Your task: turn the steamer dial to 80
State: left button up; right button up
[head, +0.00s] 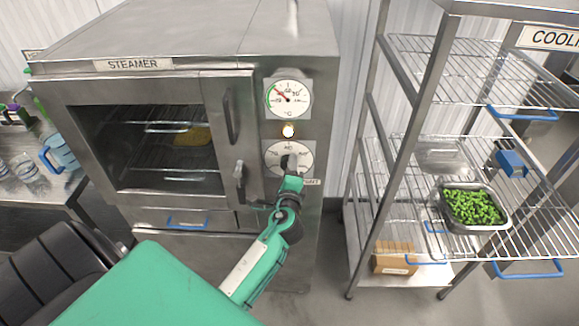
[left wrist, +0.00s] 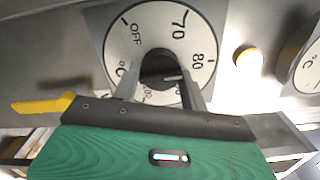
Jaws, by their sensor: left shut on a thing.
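The steamer (head: 222,37) has a round white dial plate (head: 273,150) low on its right panel, with a dark knob at its centre. My left gripper (head: 290,168) is shut on the dial knob (left wrist: 158,66), one finger on each side. In the left wrist view the plate (left wrist: 125,42) shows OFF, 70 and 80; the lower marks are partly hidden by my fingers. The knob's white pointer line points right, toward the side with the 80, seemingly a little below that number. Its exact reading is unclear. My right gripper is out of view.
Above the dial are a small lamp (head: 288,130) and a temperature gauge (head: 288,98). The steamer door handle (head: 231,115) is just left of the panel. A wire rack (head: 412,150) at the right holds a pan of green vegetables (head: 472,207).

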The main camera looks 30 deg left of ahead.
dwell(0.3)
pick_arm(q)
jog(key=o, duration=1)
jog(key=b+v, duration=0.5)
jog(key=v, duration=0.8)
jog(key=shift+s+d+f, duration=0.1)
jog(key=shift+s+d, duration=0.15)
jog(key=shift+d, duration=0.05)
